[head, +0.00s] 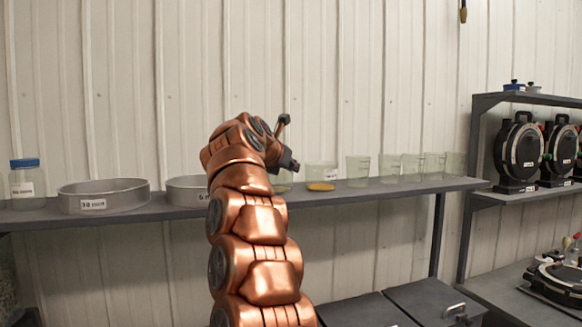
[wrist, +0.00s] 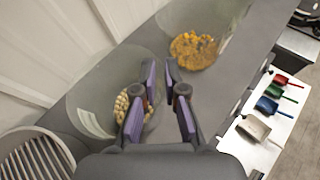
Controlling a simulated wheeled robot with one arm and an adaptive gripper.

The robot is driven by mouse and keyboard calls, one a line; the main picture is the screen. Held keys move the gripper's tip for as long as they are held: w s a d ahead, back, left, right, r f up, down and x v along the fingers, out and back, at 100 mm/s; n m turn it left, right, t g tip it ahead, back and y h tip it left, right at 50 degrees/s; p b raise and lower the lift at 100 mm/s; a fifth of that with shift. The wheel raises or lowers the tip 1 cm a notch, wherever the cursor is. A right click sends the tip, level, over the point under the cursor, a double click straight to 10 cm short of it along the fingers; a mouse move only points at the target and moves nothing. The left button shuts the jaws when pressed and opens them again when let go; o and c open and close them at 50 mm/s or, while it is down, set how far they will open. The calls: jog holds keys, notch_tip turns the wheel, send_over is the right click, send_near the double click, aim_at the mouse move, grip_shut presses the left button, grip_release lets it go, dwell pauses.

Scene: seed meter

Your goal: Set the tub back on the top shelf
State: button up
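In the wrist view a clear tub (wrist: 90,112) with pale and reddish seeds stands on the grey shelf at the left, a pale label on its side. My gripper (wrist: 160,68) is over its right edge, with purple-padded fingers apart. The left finger overlaps the tub; I cannot tell whether either finger touches it. A second clear tub (wrist: 205,40) with orange-yellow grains stands beyond the fingertips. In the head view this second tub (head: 320,174) is on the shelf (head: 400,187), right of my gripper. The first tub (head: 282,183) is mostly hidden behind my arm.
Two round sieves (head: 104,196) and a blue-lidded jar (head: 27,183) stand at the shelf's left. Several clear cups (head: 358,170) stand at its right. A dark rack (head: 485,160) with black machines is farther right. Small coloured scoops (wrist: 267,103) lie on a white surface below.

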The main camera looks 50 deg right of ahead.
jog(key=o, duration=0.3)
jog(key=shift+o, duration=0.2)
jog(key=shift+r, duration=0.1)
jog(key=shift+r, duration=0.15)
jog(key=b+v, duration=0.2)
jog(key=v, duration=1)
jog(key=shift+b, duration=0.35)
